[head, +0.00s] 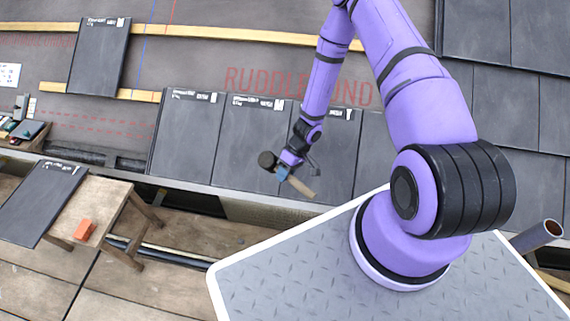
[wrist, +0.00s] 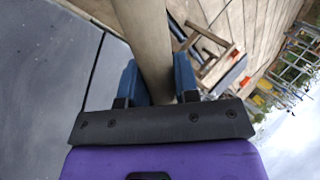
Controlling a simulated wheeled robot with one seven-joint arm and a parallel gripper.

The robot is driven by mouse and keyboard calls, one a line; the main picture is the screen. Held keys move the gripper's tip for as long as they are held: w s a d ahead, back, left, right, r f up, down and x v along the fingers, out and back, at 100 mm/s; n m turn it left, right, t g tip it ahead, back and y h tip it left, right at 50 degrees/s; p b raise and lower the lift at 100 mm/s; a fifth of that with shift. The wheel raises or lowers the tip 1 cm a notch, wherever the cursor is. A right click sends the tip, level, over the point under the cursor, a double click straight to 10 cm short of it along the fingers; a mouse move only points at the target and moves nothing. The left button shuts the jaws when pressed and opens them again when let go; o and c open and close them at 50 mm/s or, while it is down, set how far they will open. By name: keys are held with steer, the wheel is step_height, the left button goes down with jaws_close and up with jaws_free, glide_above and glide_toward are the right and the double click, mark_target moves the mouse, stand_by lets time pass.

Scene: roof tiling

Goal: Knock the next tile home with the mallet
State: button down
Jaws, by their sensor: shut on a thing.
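My gripper (head: 282,173) is shut on the wooden handle of the mallet (head: 301,186). The mallet's dark head (head: 267,161) points to the left in the head view, above the lower edge of the tile row. In the wrist view the pale handle (wrist: 146,40) runs between the two blue fingers (wrist: 157,85); the mallet head is out of that view. Laid grey tiles (head: 187,135) stand side by side in the bottom course, with a middle tile (head: 250,143) just behind the mallet. Whether the mallet touches a tile cannot be told.
A loose tile (head: 98,55) rests on the wooden battens (head: 210,33) at upper left. A wooden bench (head: 103,207) holds another tile (head: 38,205) and an orange block (head: 84,230). A tray of tools (head: 22,125) is at far left. Overlapping tiles (head: 500,95) cover the right.

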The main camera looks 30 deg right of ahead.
step_height(320, 180, down, 6)
steer(key=w+d, duration=0.2)
steer(key=shift+w+r, duration=0.15)
steer(key=shift+w, duration=0.25)
stand_by(1.2)
steer(key=f, duration=0.1)
steer(key=w+d+f, duration=0.1)
steer(key=f, duration=0.1)
steer(key=w+d+f, duration=0.1)
steer(key=f, duration=0.1)
steer(key=shift+w, duration=0.15)
steer(key=shift+w, duration=0.1)
stand_by(0.6)
steer(key=s+a+r, duration=0.2)
steer(key=s+r, duration=0.1)
steer(key=r, duration=0.4)
steer(key=shift+s+a+r, duration=0.3)
steer(key=shift+s+a, duration=0.05)
steer(key=shift+a, duration=0.05)
stand_by(0.4)
stand_by(0.4)
